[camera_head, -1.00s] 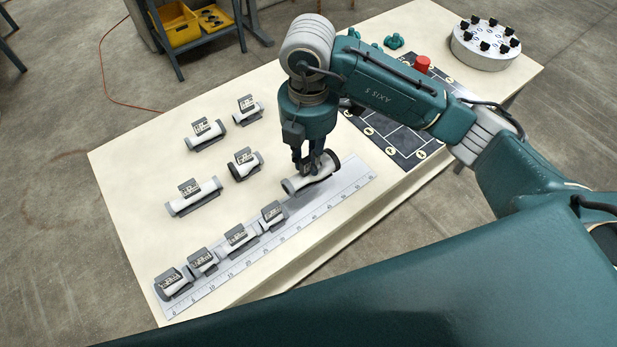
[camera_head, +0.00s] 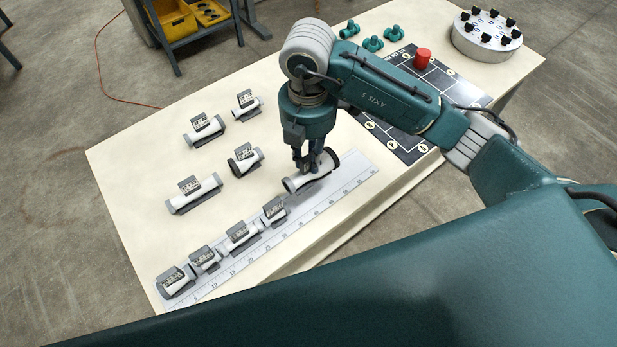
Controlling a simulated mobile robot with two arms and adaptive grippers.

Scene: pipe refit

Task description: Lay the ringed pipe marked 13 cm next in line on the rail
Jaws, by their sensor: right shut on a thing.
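My right gripper (camera_head: 309,163) is shut on a white pipe (camera_head: 299,184) with dark rings at its ends. It holds the pipe tilted in the picture, at the far edge of the ruler-marked rail (camera_head: 345,184); I cannot tell whether the pipe touches the rail. No readable length mark shows on this pipe. Several short labelled pipes lie in a row along the rail, from the near-left end to the last one (camera_head: 274,210), which lies below and left of the held pipe. The right part of the rail is bare. My left gripper is not in view.
Several other labelled pipes lie on the table left of my gripper, among them a long one (camera_head: 194,195) and a ringed one (camera_head: 245,159). A dark marked mat (camera_head: 400,140), a red cap (camera_head: 423,59), green fittings (camera_head: 372,43) and a round white stand (camera_head: 487,40) are at the back right.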

